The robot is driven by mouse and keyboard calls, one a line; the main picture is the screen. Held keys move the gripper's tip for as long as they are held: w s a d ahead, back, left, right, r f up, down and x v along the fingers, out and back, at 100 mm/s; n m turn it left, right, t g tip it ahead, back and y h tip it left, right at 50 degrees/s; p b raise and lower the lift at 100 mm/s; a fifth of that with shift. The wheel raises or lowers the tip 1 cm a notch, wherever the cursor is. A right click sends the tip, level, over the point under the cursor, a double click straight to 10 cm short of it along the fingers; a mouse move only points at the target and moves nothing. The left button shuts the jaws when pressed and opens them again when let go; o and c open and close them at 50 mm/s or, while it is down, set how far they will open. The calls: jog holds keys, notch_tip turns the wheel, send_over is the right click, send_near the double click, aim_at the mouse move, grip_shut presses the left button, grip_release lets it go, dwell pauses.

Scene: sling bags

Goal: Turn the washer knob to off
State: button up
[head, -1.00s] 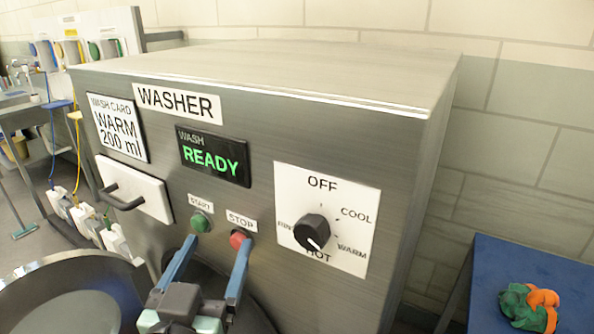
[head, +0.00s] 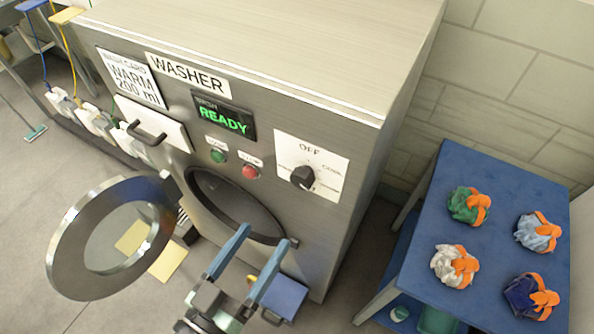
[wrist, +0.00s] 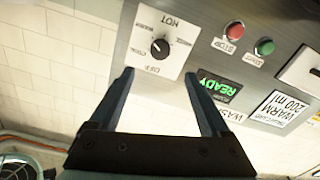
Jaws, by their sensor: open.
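The washer (head: 330,110) is a grey metal box with a white dial plate on its front panel. The black knob (head: 303,177) sits on that plate, below the OFF label (head: 309,149). Its white mark appears to point down, away from OFF, toward the HOT side; the exact setting is hard to read. The wrist view shows the knob (wrist: 160,48) upside down, beyond the fingertips and apart from them. My gripper (head: 266,236) is open and empty, below and left of the knob in the head view. In the wrist view my gripper (wrist: 159,73) has its blue fingers spread.
The green start button (head: 218,156) and red stop button (head: 250,171) lie left of the dial. The round washer door (head: 65,240) stands open at left. A blue table (head: 425,210) with several tied bundles stands at right. The display (head: 224,116) reads READY.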

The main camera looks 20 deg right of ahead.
aim_at(299, 184)
jog(key=p+x, duration=0.5)
jog(key=x, duration=0.6)
jog(key=shift+w+d+r, duration=0.1)
jog(key=shift+w+d, duration=0.45)
jog(key=shift+d, duration=0.05)
grip_shut()
